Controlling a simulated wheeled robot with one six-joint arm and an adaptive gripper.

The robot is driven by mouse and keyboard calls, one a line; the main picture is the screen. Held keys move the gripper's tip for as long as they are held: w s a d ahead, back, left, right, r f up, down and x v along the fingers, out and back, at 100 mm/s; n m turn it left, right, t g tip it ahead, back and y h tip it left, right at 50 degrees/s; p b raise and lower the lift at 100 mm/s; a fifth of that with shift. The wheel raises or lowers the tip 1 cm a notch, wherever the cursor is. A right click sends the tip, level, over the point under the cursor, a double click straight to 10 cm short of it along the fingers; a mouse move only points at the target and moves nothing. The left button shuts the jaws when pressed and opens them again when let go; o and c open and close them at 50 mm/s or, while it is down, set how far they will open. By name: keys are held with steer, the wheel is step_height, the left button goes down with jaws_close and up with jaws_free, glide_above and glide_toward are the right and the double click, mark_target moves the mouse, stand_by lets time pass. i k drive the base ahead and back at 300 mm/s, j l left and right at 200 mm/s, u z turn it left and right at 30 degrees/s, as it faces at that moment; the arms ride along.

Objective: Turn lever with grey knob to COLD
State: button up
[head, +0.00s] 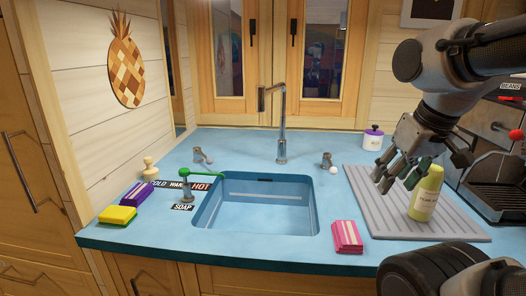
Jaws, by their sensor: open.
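The lever with the grey knob (201,156) stands on the blue counter at the back left of the sink. Its small knob appears to point to the front right. A label strip lies in front of it, reading COLD (160,184), WARM, partly covered, and HOT (201,186). A second lever with a white knob (333,170) stands at the back right of the sink. My gripper (400,182) is open and empty at the right, above the drying mat, far from the grey-knob lever. It overlaps a yellow-green bottle in the picture; contact cannot be told.
The sink (211,212) and tall tap (282,125) lie between my gripper and the lever. A green rod-like item (203,173) and a soap pump (188,190) stand near the labels. The bottle (427,194) stands on the grey mat (385,222). Pink sponges (346,236) lie at the front.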

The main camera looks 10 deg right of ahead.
mark_target(209, 160)
steer(key=k+j, duration=0.15)
steer(key=j, duration=0.15)
steer(key=k+j, duration=0.1)
steer(key=j, duration=0.25)
steer(key=k+j, duration=0.15)
steer(key=j, duration=0.15)
steer(key=k+j, duration=0.15)
steer(key=j, duration=0.2)
steer(key=i+j, duration=0.15)
steer(key=j, duration=0.2)
steer(key=i+j, duration=0.1)
steer(key=j, duration=0.3)
steer(key=i+j, duration=0.15)
steer(key=j, duration=0.2)
steer(key=i+j, duration=0.15)
steer(key=i, duration=0.2)
steer(key=i+j, duration=0.1)
steer(key=i, duration=0.2)
steer(key=z, duration=0.05)
